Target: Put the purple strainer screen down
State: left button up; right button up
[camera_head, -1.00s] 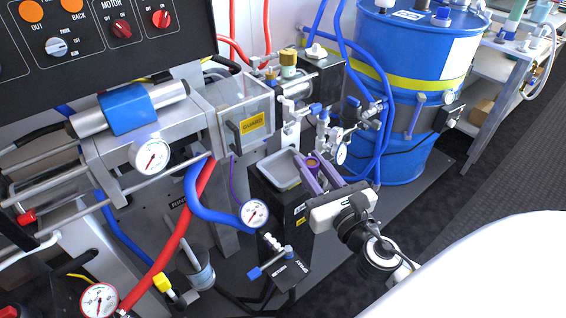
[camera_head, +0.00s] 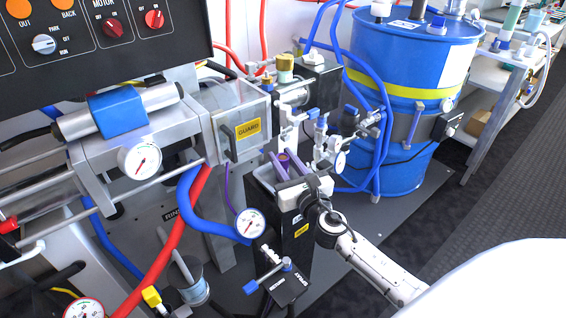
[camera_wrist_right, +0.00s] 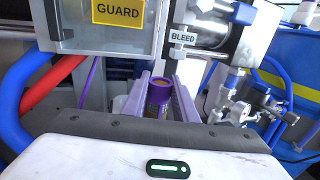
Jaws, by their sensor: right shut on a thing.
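The purple strainer screen (camera_head: 284,157) has a purple rim and an orange-brown top. In the right wrist view the screen (camera_wrist_right: 159,98) stands about upright between two lavender fingers. My right gripper (camera_head: 281,160) is shut on it, reaching in from the lower right. The screen and fingers are over a grey tray (camera_head: 263,174) on a black stand, in front of the guard box. My gripper body hides much of the tray, so I cannot tell whether the screen touches its floor. My left gripper is not in view.
A clear guard box (camera_head: 241,128) stands just left of the fingers. Valves and a gauge (camera_head: 340,162) are close on the right, with a blue drum (camera_head: 400,150) behind. Blue and red hoses run at left. A spray valve block (camera_head: 283,285) sits below the stand.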

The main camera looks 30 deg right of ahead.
jog(key=shift+r, duration=0.1)
jog(key=o, duration=1)
